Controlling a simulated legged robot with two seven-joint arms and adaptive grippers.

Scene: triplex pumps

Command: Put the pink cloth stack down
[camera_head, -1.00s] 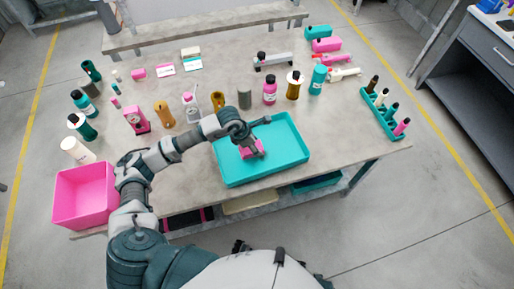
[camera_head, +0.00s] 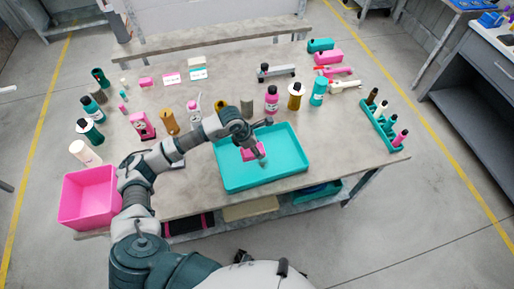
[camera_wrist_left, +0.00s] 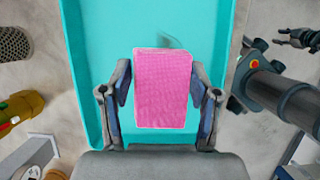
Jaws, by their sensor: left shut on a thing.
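The pink cloth stack (camera_wrist_left: 162,88) is between the two fingers of my left gripper (camera_wrist_left: 161,95) in the left wrist view, with a finger against each side. In the head view the pink cloth stack (camera_head: 252,151) shows under my left gripper (camera_head: 255,153), over the teal tray (camera_head: 284,174). I cannot tell whether the stack touches the tray floor. The teal tray's floor and walls (camera_wrist_left: 95,75) surround it in the wrist view. My right gripper is not clearly in the head view.
A pink bin (camera_head: 88,197) stands at the table's left front corner. Several bottles stand behind the tray, including a teal one (camera_head: 318,92). A teal rack (camera_head: 381,127) holding several items is at the right. Bare tabletop lies right of the tray.

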